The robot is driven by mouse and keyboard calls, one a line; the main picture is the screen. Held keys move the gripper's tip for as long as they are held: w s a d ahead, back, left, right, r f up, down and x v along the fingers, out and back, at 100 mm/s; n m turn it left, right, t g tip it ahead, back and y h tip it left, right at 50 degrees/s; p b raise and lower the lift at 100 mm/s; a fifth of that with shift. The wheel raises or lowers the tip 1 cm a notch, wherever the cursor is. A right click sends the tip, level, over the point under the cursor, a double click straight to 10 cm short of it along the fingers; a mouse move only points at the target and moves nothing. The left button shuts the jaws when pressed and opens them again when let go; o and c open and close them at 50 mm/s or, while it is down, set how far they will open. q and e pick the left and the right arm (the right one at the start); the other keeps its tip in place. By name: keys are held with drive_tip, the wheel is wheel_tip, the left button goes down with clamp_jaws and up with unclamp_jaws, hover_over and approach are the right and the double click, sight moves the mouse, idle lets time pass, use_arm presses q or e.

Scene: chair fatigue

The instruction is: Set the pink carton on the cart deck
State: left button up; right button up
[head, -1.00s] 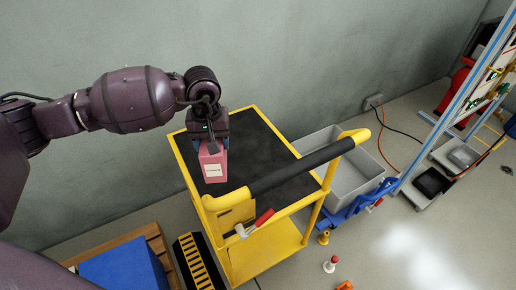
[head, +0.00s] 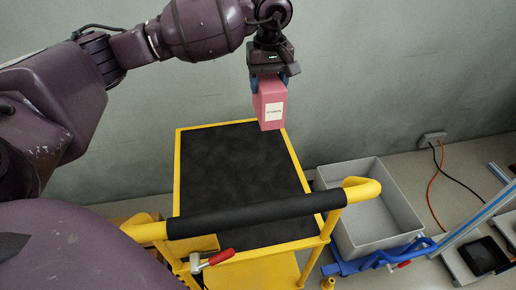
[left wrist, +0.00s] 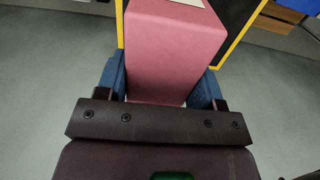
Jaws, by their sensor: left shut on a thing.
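The pink carton (head: 270,106) has a white label and hangs upright in my left gripper (head: 269,80). The carton also shows in the left wrist view (left wrist: 170,52), where the two blue fingers of my left gripper (left wrist: 160,82) are shut on its sides. The cart has a black deck (head: 235,172) with a yellow rim. In the head view the carton's lower end overlaps the deck's back right corner; it appears raised above the deck. Part of the deck (left wrist: 228,14) shows beyond the carton in the left wrist view. My right gripper is not in view.
The black deck is bare. A black-gripped yellow handle (head: 255,214) crosses its near side, with a red-handled clamp (head: 214,258) below. A grey bin (head: 372,205) on a blue frame stands to the right. The grey wall (head: 390,70) is close behind.

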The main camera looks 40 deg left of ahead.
use_arm(q)
wheel_tip(320, 180, down, 7)
drive_tip(key=shift+s+f+b, duration=0.1)
drive_tip(key=shift+b, duration=0.55)
wheel_tip(320, 180, down, 13)
drive_tip(key=b, duration=0.2)
drive_tip(key=shift+b, duration=0.4)
drive_tip(key=o, duration=1.1)
drive_tip(key=shift+c, duration=0.2)
drive_tip(key=shift+o, duration=0.3)
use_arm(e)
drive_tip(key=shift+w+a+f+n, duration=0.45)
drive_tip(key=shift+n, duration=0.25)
